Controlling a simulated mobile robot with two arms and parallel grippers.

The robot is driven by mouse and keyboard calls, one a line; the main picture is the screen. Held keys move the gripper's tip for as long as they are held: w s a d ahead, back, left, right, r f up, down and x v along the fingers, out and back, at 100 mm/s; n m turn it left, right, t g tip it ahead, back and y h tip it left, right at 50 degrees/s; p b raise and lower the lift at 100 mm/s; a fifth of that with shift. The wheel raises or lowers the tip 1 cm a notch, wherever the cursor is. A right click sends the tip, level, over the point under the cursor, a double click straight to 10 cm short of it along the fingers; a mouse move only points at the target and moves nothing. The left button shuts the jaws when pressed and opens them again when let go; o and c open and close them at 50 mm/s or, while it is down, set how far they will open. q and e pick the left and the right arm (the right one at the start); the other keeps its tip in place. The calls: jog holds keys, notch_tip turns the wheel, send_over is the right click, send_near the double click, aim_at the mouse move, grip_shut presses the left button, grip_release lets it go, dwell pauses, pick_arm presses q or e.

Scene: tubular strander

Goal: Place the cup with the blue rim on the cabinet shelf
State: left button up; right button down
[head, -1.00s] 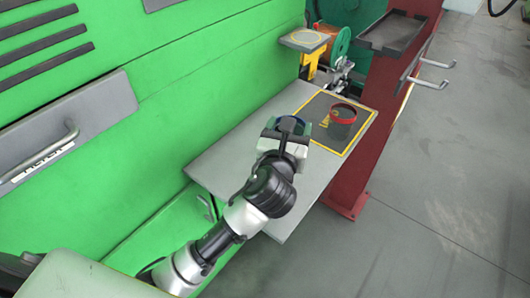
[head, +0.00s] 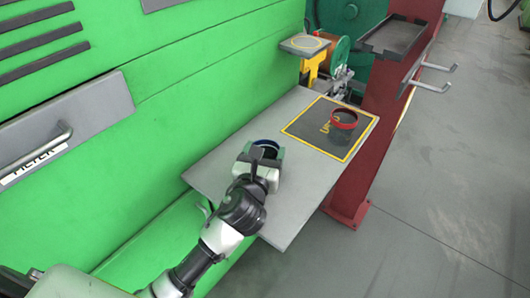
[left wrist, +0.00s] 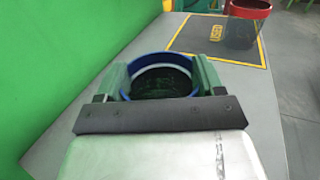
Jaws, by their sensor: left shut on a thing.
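The cup with the blue rim (left wrist: 163,61) is between the fingers of my left gripper (left wrist: 163,80) in the left wrist view. In the head view the blue rim (head: 266,144) shows just past my left gripper (head: 262,158), which hides most of the cup. My left gripper is shut on this cup, over the grey shelf (head: 215,168). Whether the cup's base touches the shelf is hidden. A cup with a red rim (head: 344,119) stands on the yellow-edged dark mat (head: 308,128) at the shelf's far right. My right gripper is not in view.
The green machine wall (head: 170,120) borders the shelf on the left. A red post (head: 375,150) with a dark tray (head: 393,37) and hooks (head: 440,75) stands at the right. A small yellow stand (head: 305,45) is behind the shelf. The shelf between gripper and mat is bare.

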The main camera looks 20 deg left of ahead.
pick_arm(q)
jog(key=o, duration=1.1)
jog(key=shift+f, duration=0.1)
jog(key=shift+c, duration=0.2)
jog(key=s, duration=1.2)
jog(key=shift+d, duration=0.25)
